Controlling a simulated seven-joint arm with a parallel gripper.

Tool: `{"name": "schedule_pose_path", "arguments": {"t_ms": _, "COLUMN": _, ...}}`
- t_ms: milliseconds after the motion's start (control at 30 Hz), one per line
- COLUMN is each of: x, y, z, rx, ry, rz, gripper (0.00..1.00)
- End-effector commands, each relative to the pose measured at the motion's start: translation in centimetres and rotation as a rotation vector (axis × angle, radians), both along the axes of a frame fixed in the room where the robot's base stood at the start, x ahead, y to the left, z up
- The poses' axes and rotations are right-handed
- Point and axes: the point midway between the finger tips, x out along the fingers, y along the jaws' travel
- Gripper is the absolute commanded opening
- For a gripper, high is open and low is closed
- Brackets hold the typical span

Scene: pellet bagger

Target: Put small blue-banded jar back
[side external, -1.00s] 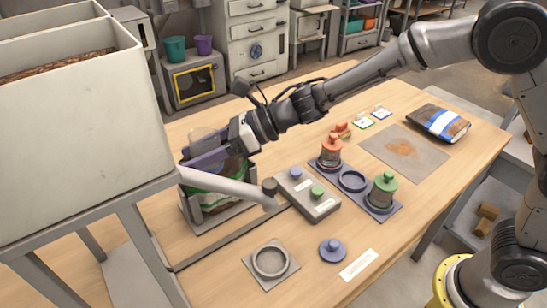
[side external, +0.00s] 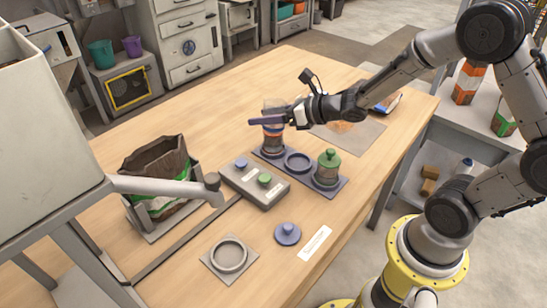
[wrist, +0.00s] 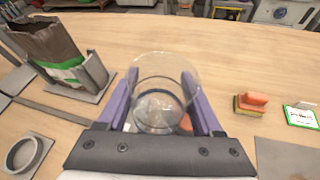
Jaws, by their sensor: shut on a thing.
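My gripper (side external: 270,118) is shut on a clear jar (wrist: 160,72), held between its purple fingers; it also shows in the side view (side external: 273,104). A blue band (side external: 272,128) shows just under the fingers there, close above the orange-topped jar (side external: 272,140) in the rack. I cannot tell the gap between them. The rack (side external: 262,157) has an empty round middle seat (side external: 298,161) and a green-lidded jar (side external: 328,165) at its right end. A loose blue knobbed lid (side external: 288,234) lies on the table, beside a grey ring pad (side external: 228,257).
A white label (side external: 315,243) lies at the front. The back left table is clear.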

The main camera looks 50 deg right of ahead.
Motion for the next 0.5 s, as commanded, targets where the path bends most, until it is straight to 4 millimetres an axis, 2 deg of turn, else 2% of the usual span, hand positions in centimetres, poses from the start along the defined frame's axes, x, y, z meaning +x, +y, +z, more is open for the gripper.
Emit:
{"name": "schedule_pose_path", "arguments": {"t_ms": 33, "x": -0.2, "y": -0.1, "z": -0.5, "rx": 0.002, "ry": -0.001, "rz": -0.006, "gripper": 0.00}}
{"name": "schedule_pose_path", "arguments": {"t_ms": 167, "x": 0.1, "y": -0.3, "z": 1.2, "rx": -0.002, "ry": -0.009, "rz": 0.002, "gripper": 0.00}}
{"name": "schedule_pose_path", "arguments": {"t_ms": 267, "x": 0.1, "y": -0.2, "z": 3.9, "rx": -0.006, "ry": -0.014, "rz": 0.004, "gripper": 0.00}}
{"name": "schedule_pose_path", "arguments": {"t_ms": 433, "x": 0.1, "y": -0.2, "z": 9.7, "rx": -0.015, "ry": -0.016, "rz": 0.004, "gripper": 0.00}}
{"name": "schedule_pose_path", "arguments": {"t_ms": 500, "x": 0.1, "y": -0.2, "z": 11.1, "rx": -0.014, "ry": -0.013, "rz": 0.006, "gripper": 0.00}}
